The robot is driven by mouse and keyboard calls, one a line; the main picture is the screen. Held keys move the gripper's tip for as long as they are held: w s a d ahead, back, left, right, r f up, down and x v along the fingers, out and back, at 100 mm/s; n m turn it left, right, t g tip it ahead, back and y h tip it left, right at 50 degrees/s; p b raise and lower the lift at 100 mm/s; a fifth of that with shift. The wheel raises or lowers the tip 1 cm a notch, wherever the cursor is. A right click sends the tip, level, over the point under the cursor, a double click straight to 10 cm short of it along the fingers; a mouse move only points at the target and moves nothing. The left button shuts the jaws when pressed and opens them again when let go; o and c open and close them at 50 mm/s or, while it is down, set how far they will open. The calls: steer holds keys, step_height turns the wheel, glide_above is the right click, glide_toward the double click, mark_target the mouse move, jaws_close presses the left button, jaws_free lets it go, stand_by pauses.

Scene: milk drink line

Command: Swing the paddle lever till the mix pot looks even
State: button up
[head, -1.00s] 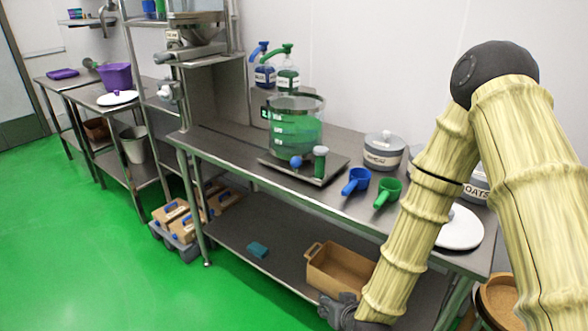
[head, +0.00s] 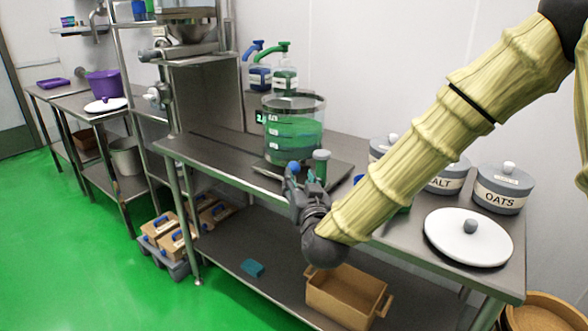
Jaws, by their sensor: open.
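The mix pot (head: 292,138) is a clear round vessel on a flat metal base on the steel table. Its contents show lighter and darker green bands.
Behind the pot stand pump bottles, blue (head: 259,77) and green (head: 285,79). To the right are lidded canisters, one marked OATS (head: 501,187), and a white lid (head: 468,238). My arm crosses over the table's right part.

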mark_target(295, 171)
steer(key=w, duration=0.2)
steer(key=w+a, duration=0.1)
steer(key=w, duration=0.4)
steer(key=shift+w+a, duration=0.25)
jaws_close()
